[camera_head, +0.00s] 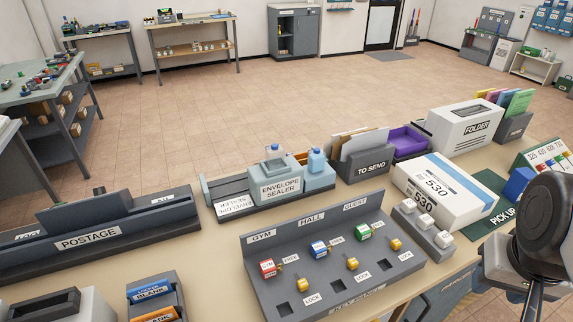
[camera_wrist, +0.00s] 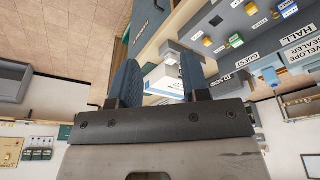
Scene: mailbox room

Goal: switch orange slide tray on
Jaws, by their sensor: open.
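My gripper (camera_wrist: 160,76) is open and empty in the wrist view, its two blue-grey fingers apart with part of a white box seen beyond them. No tray is plainly marked as a slide tray. Another orange part (camera_head: 160,316) sits at the front of the small grey "BLANK" holder, cut by the bottom edge. I cannot tell which is the orange slide tray. My gripper is apart from both.
The key panel (camera_head: 335,262) with coloured tags fills the front middle of the counter. The white 530 box (camera_head: 446,190) stands right of it. A purple tray (camera_head: 407,141) lies by the folder machine (camera_head: 465,128). The postage unit (camera_head: 100,235) is at left.

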